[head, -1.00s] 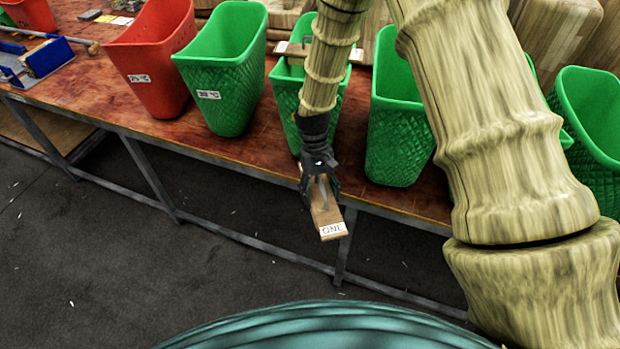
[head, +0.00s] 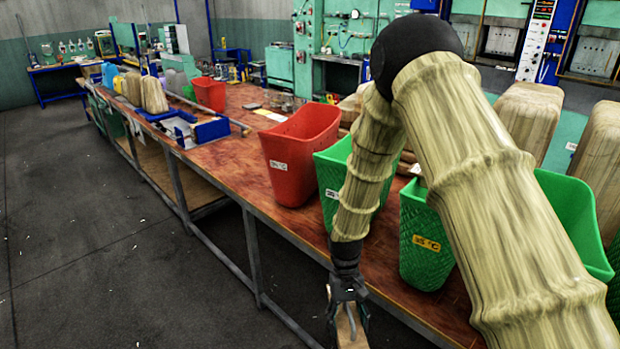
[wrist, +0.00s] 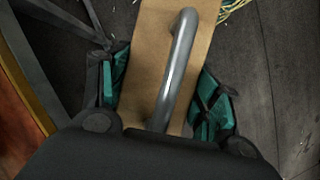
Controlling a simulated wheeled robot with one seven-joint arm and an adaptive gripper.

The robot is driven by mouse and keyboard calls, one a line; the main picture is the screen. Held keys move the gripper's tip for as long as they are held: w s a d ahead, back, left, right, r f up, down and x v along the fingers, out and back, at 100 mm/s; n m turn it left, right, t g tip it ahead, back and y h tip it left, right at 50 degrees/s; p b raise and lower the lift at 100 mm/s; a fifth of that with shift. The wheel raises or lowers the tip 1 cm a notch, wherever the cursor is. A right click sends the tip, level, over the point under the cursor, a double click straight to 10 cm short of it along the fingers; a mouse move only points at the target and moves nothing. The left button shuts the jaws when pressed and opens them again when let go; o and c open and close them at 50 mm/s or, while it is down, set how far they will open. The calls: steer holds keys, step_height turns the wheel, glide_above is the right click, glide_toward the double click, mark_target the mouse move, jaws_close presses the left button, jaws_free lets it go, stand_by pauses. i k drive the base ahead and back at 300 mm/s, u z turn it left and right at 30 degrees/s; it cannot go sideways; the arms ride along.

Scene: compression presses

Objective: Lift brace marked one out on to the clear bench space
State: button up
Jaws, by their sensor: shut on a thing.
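The brace is a flat wooden board with a bent metal handle. In the head view the brace (head: 345,334) hangs below my gripper (head: 347,306), beside the bench's front edge and over the floor, cut off by the bottom of the picture. Its label is out of view now. In the wrist view the brace (wrist: 150,60) lies between the teal finger pads of my gripper (wrist: 160,95), which is shut on it, with the handle standing up between them. The red-brown bench (head: 215,170) runs away to the upper left, with bare top left of the red bin.
A red bin (head: 290,165) and green bins (head: 330,185) (head: 425,245) stand along the bench's front edge. A blue fixture (head: 200,132) with a rod stands farther left. Small flat items (head: 268,113) lie behind. The floor (head: 90,240) is open on the left.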

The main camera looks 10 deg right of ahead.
mark_target(223, 163)
steer(key=u, duration=1.5)
steer(key=i, duration=1.6)
steer(key=z, duration=2.95)
